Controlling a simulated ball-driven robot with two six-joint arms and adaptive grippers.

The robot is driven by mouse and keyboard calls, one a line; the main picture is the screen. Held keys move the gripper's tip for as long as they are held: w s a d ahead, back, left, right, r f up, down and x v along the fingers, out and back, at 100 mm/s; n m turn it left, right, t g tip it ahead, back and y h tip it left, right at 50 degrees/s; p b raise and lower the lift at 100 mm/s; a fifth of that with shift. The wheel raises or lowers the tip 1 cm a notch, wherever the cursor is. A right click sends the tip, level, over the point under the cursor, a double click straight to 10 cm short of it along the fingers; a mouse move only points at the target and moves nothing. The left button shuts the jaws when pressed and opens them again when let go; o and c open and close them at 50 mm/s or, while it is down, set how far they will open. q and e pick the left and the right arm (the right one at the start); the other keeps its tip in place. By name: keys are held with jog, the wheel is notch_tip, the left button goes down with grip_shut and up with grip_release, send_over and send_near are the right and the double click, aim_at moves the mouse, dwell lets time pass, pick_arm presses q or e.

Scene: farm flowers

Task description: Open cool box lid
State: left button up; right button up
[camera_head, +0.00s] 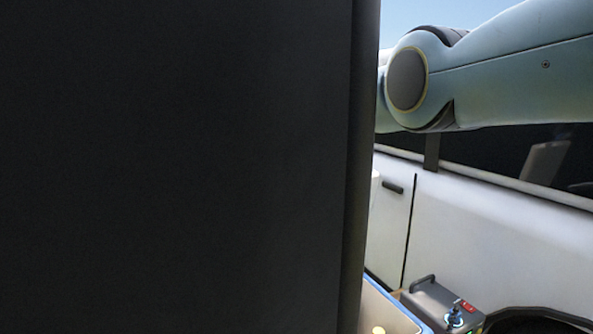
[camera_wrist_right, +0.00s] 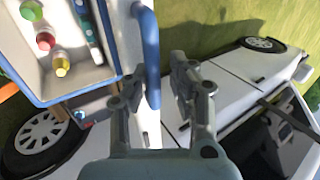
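The cool box shows in the right wrist view with a blue rim (camera_wrist_right: 108,72) and a pale interior, which is open to view and holds several bottles with coloured caps. A blue bar (camera_wrist_right: 149,50), like a handle, runs beside the box and down between the fingers of my right gripper (camera_wrist_right: 158,82). The fingers are apart, with gaps around the bar. In the head view a blue-edged pale box (camera_head: 390,306) shows only in part at the bottom. A large dark panel (camera_head: 175,165) hides the left side; I cannot tell whether it is the lid. My left gripper is not in view.
A white vehicle (camera_head: 480,235) stands behind on the right; its wheel (camera_wrist_right: 40,135) shows in the right wrist view. A grey case (camera_head: 440,303) with a small fitting sits by the blue-edged box. Green grass (camera_wrist_right: 200,30) lies around the vehicle.

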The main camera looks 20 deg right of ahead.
jog(key=shift+o, duration=1)
jog(key=shift+f, duration=0.25)
jog(key=shift+v, duration=0.75)
jog(key=v, duration=1)
jog(key=shift+r, duration=0.2)
jog(key=shift+s, duration=0.1)
